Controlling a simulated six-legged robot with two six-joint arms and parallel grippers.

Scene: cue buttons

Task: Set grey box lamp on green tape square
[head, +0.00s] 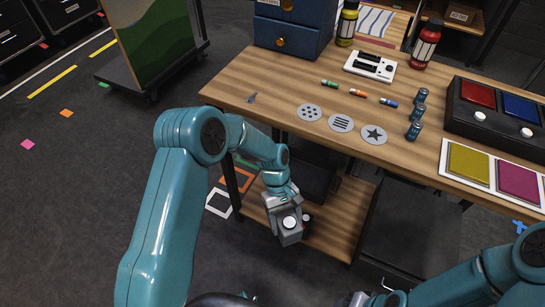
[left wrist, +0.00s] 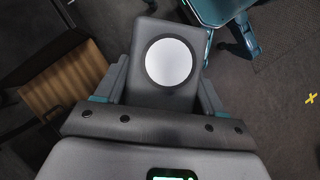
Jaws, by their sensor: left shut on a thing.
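The grey box lamp (head: 288,235), with a round white face, is held in my left gripper (head: 285,206) in front of the table, over the lower shelf in the head view. In the left wrist view, the grey box lamp (left wrist: 169,93) sits between the two fingers, its white disc facing the camera.
The wooden table (head: 235,88) carries buttons, discs and bottles. A wheeled board (head: 150,40) stands at upper left. Open floor lies at left.

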